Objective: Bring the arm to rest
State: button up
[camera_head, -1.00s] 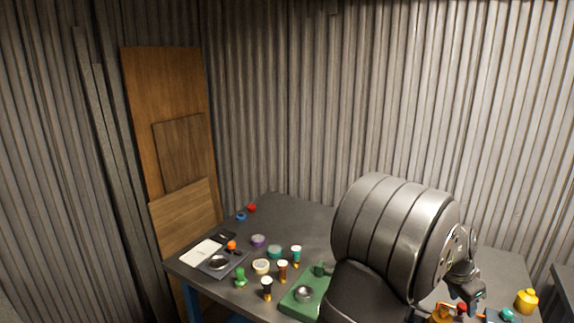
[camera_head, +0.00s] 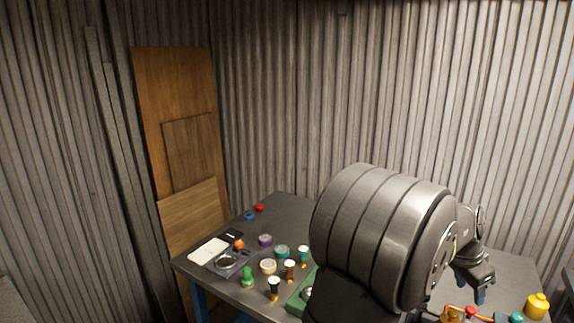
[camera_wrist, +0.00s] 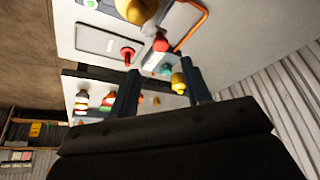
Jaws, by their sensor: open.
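My gripper (camera_head: 480,294) hangs at the right side of the dark table (camera_head: 300,212) in the head view, partly behind my large grey arm link. In the wrist view my gripper (camera_wrist: 160,68) shows two dark blue fingers standing apart, with nothing held between them. A yellow knob-like piece (camera_wrist: 178,84) and a red-topped piece (camera_wrist: 160,42) appear beyond the fingers, apart from them as far as I can tell. My arm link hides much of the table's middle.
Several small jars and bottles, such as a green one (camera_head: 248,278) and a purple one (camera_head: 265,240), stand on the left of the table. A green tray (camera_head: 298,302) is partly hidden. A yellow jar (camera_head: 537,305) stands at the right. Wooden boards (camera_head: 175,120) lean on the corrugated wall.

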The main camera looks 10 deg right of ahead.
send_near(472, 308)
jog(key=x, duration=0.7)
jog(key=shift+s+a+f, duration=0.1)
jog(key=shift+s+f, duration=0.05)
jog(key=shift+f, duration=0.25)
jog(key=shift+d+f, duration=0.2)
jog(key=shift+d, duration=0.05)
jog(key=w+d+n+t+y, duration=0.1)
jog(key=w+d+n+t, duration=0.2)
jog(key=w+n, duration=0.55)
jog(key=v, duration=0.6)
jog(key=shift+s+r+n, duration=0.25)
jog(key=shift+s+n, duration=0.1)
jog(key=shift+s, duration=0.1)
jog(key=shift+o, duration=0.5)
jog(key=shift+d, duration=0.15)
